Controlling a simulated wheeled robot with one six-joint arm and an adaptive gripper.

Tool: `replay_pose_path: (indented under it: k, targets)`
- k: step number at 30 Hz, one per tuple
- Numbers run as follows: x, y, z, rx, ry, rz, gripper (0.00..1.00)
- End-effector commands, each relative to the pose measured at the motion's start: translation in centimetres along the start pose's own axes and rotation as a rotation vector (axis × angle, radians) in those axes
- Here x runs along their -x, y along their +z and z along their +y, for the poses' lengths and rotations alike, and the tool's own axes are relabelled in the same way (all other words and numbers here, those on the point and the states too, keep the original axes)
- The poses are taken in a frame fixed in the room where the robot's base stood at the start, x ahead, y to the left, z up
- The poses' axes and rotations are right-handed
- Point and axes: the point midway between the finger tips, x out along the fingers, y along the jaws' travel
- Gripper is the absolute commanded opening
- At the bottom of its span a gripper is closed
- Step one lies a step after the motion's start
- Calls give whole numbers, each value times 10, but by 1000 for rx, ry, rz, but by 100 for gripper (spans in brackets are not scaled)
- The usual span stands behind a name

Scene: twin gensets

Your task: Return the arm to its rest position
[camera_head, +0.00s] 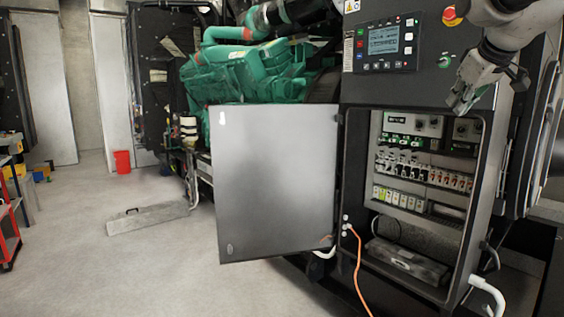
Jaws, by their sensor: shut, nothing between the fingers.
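My gripper (461,104) is at the upper right, in front of the dark control cabinet (428,93). It points down and is shut with nothing in it. It hangs at the top right of the cabinet's open lower compartment, below and right of the control panel display (384,41). Whether it touches the cabinet cannot be told. My arm (512,28) comes in from the top right corner and hides part of the cabinet's upper right side.
The grey cabinet door (272,180) stands swung open to the left. Breakers (410,165) show inside. An orange cable (357,268) hangs below. A green engine (250,72) stands behind. A grey panel (147,217) lies on the floor; a red bucket (122,161) stands beyond. The left floor is mostly clear.

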Motion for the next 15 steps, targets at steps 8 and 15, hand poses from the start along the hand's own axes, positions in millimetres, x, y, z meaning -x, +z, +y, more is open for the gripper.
replay_pose_path:
  k: [8, 15]
  targets:
    - [-2, 204, -112, -356, -119, -379, 0]
    - [14, 303, -164, -345, -157, -477, 0]
